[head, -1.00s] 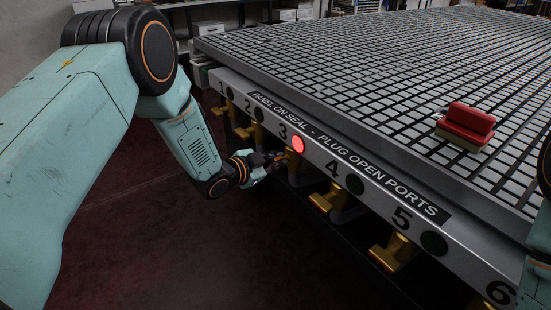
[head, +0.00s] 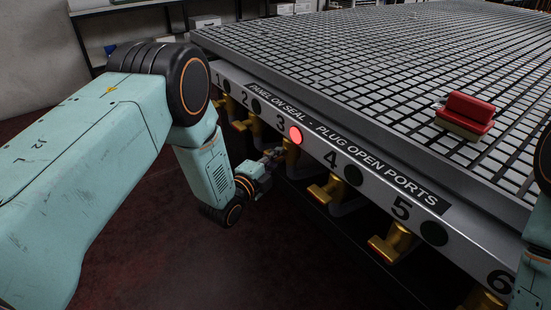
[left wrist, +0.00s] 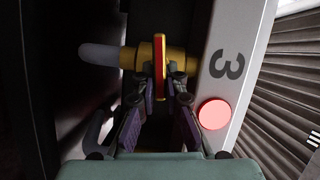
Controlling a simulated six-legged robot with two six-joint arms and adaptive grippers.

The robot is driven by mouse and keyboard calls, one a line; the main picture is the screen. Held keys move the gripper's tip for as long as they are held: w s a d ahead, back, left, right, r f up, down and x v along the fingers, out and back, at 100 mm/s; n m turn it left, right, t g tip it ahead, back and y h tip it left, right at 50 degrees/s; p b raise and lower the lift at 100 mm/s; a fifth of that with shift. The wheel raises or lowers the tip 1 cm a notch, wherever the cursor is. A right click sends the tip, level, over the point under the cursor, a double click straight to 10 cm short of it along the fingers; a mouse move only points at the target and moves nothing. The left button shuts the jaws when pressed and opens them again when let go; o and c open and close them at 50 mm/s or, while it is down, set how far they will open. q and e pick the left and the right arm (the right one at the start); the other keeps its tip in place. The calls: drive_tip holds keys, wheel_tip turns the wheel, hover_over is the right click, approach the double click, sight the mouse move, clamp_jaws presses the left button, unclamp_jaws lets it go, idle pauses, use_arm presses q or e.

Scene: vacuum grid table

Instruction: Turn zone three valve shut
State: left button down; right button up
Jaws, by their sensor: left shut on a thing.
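The zone three valve (head: 291,156) is a brass valve under the number 3 on the table's front edge. Its round indicator (head: 295,135) glows red. In the left wrist view the brass valve body (left wrist: 178,58) lies across the picture, and its red-edged handle (left wrist: 159,62) stands upright, crosswise to it. My left gripper (head: 274,156) is at this valve. In the left wrist view its fingers (left wrist: 161,88) are shut on the handle, one on each side. In the head view the gripper partly hides the valve. My right gripper is out of view.
Other brass valves (head: 327,190) hang along the same edge beside dark indicators (head: 353,175). The slotted grid table (head: 350,70) rises behind them. A red-handled block (head: 467,114) sits on top at the right. The dark floor (head: 200,270) in front is clear.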

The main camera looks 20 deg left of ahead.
use_arm(q)
drive_tip(key=shift+f+m+t, duration=0.1)
drive_tip(key=shift+m+t, duration=0.2)
drive_tip(key=shift+m, duration=0.5)
drive_tip(key=c, duration=1.4)
unclamp_jaws()
drive_tip(key=v, duration=1.2)
